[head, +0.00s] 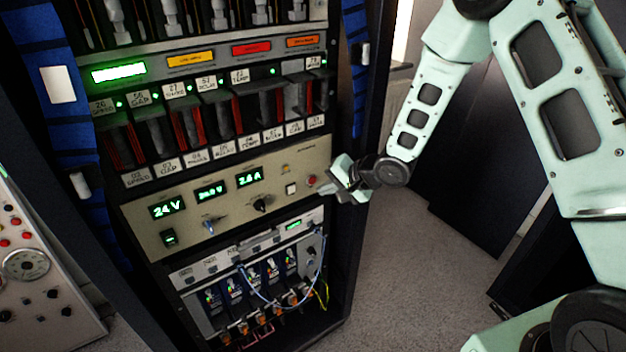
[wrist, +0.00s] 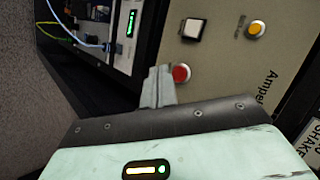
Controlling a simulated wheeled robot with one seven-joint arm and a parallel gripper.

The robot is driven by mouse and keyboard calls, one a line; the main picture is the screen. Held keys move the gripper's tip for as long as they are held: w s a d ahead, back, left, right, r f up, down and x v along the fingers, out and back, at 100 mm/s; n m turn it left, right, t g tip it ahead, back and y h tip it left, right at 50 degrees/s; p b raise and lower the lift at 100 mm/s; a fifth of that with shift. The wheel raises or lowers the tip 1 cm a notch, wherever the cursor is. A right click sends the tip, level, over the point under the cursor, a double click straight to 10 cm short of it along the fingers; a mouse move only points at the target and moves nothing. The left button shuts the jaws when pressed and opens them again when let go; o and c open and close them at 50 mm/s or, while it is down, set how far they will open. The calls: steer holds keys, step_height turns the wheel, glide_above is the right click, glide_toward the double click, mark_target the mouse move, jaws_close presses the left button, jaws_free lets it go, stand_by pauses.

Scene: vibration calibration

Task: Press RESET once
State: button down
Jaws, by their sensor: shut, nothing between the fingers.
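The beige amplifier panel (head: 140,222) carries a red round button (head: 311,180), a white square button (head: 291,189) and a small amber button (head: 285,169) at its right end. I cannot read a RESET label on any of them. My gripper (head: 328,188) is at the panel's right edge, close to the red button. In the wrist view the shut fingers (wrist: 159,72) are just beside the red button (wrist: 181,73), with the white button (wrist: 194,30) and amber button (wrist: 257,29) farther off. I cannot tell whether the fingertips touch the panel. Nothing is held.
Green displays (head: 210,192) and knobs (head: 262,204) are on the same panel. Below is a module bay with cables (head: 262,285); above are rows of labelled modules (head: 160,135). Another control console (head: 35,265) stands at left. Open floor (head: 400,270) lies right of the rack.

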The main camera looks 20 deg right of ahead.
steer(key=shift+w+a, duration=0.15)
steer(key=shift+w, duration=0.35)
steer(key=shift+w, duration=0.1)
stand_by(1.6)
steer(key=shift+w+a+p, duration=0.15)
steer(key=shift+w+p, duration=0.15)
steer(key=shift+p, duration=0.25)
steer(key=shift+w+a, duration=0.15)
steer(key=shift+w, duration=0.25)
stand_by(0.6)
steer(key=shift+s+p, duration=0.1)
steer(key=shift+p, duration=0.2)
steer(key=shift+s+d, duration=0.25)
steer(key=shift+s, duration=0.4)
steer(key=shift+s, duration=0.1)
steer(key=shift+s+d, duration=0.25)
steer(key=shift+s, duration=0.5)
steer(key=shift+s+d, duration=0.3)
steer(key=shift+s, duration=0.5)
steer(key=shift+s+d, duration=0.25)
steer(key=shift+s, duration=0.5)
